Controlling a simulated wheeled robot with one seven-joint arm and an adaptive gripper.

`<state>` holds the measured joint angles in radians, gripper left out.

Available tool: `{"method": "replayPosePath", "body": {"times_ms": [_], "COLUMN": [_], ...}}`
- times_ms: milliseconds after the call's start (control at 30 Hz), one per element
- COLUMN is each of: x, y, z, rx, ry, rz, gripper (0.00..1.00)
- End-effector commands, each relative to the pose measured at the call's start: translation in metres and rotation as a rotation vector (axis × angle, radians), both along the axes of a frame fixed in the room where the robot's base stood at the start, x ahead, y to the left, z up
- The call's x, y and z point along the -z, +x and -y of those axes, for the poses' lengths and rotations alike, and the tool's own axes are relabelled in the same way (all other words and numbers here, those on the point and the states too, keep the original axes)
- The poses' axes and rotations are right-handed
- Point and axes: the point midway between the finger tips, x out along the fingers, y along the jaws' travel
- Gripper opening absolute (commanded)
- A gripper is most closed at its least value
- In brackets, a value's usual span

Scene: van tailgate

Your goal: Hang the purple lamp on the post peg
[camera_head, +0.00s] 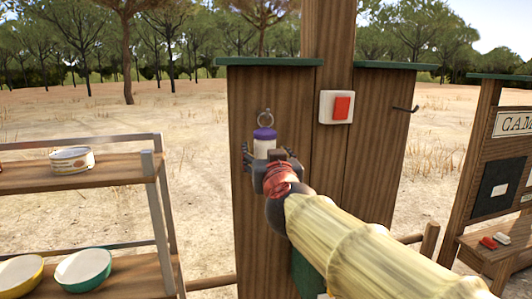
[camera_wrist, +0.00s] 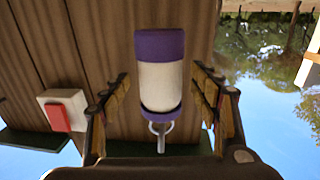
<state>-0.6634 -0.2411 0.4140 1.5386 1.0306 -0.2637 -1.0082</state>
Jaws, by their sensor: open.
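The purple lamp (camera_head: 264,145) is upright in front of the left wooden panel, with a white middle, purple ends and a metal ring (camera_head: 265,118) on top. In the wrist view the lamp (camera_wrist: 160,80) appears upside down, between my fingers. A short grey metal peg (camera_wrist: 161,143) shows at its ring; the ring seems to be around it, but I cannot tell for sure. My gripper (camera_head: 263,158) is open around the lamp, with a gap on each side in the wrist view (camera_wrist: 160,92). My wrist hides the lamp's lower part in the head view.
A dark hook (camera_head: 405,109) sticks out from the right panel. A red and white switch box (camera_head: 336,107) is on the post between the panels. A shelf (camera_head: 110,178) with a tin and bowls stands left. A notice board (camera_head: 490,150) stands right.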

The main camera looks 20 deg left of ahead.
Motion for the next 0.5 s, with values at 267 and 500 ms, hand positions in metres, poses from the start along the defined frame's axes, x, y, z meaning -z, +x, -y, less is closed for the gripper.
{"method": "replayPosePath", "body": {"times_ms": [267, 500], "x": [-0.003, -0.002], "y": [-0.038, -0.080], "z": [0.017, 0.037], "rx": [-0.001, -0.001], "ry": [0.004, 0.002], "rz": [0.004, 0.002], "gripper": [0.62, 0.62]}}
